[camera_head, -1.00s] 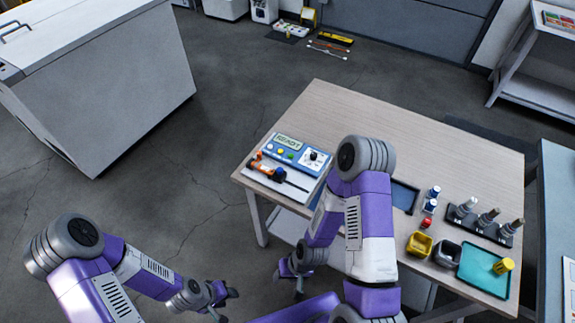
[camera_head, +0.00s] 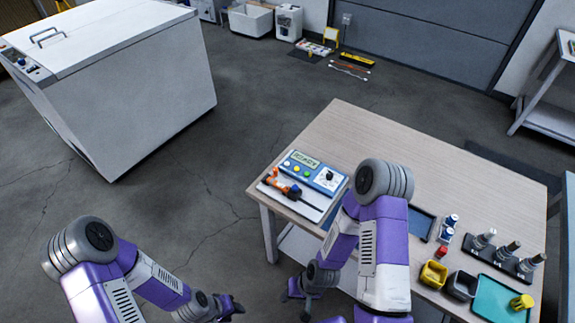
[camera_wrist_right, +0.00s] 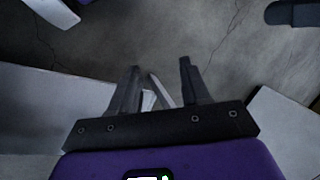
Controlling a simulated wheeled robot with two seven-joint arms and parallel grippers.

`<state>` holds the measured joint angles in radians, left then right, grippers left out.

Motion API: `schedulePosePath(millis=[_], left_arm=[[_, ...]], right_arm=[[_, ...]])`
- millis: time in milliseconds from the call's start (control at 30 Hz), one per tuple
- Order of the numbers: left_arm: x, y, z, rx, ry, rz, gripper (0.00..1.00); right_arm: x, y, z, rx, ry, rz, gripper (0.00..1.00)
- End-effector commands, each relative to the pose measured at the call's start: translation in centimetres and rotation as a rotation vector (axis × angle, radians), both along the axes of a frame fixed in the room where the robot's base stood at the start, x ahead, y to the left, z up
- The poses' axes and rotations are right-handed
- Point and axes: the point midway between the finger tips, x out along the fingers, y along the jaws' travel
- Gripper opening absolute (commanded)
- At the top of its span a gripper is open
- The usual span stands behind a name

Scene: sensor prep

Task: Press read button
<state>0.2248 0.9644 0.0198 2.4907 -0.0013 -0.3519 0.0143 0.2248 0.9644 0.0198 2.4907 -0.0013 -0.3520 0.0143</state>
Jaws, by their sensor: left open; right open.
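A blue and white meter box (camera_head: 313,174) with a small display and several coloured round buttons sits at the left end of the wooden table (camera_head: 400,150). An orange and black probe (camera_head: 284,188) lies on a white plate in front of it. The button labels are too small to read. My right gripper (camera_head: 294,296) hangs low in front of the table's near edge, below the box. In the right wrist view it is open and empty (camera_wrist_right: 160,85), over the floor. My left gripper (camera_head: 235,306) is open and empty over the floor, left of the table.
Right of my right arm stand a blue tray (camera_head: 420,224), small bottles (camera_head: 448,228), a yellow bin (camera_head: 433,274), a dark bin (camera_head: 461,286), a black rack (camera_head: 497,258) with several probes and a teal tray (camera_head: 492,305). The table's back middle is clear. A white cabinet (camera_head: 130,90) stands left.

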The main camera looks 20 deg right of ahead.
Motion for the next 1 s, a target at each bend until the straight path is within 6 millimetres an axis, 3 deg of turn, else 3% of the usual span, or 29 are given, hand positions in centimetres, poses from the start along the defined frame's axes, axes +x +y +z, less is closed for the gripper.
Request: schedulePosePath(millis=[200,500,1000], left_arm=[[0.0,0.0,0.0,0.0,0.0,0.0,0.43],[0.0,0.0,0.0,0.0,0.0,0.0,0.43],[0.0,0.0,0.0,0.0,0.0,0.0,0.43]], right_arm=[[0.0,0.0,0.0,0.0,0.0,0.0,0.44],[0.0,0.0,0.0,0.0,0.0,0.0,0.0],[0.0,0.0,0.0,0.0,0.0,0.0,0.0]])
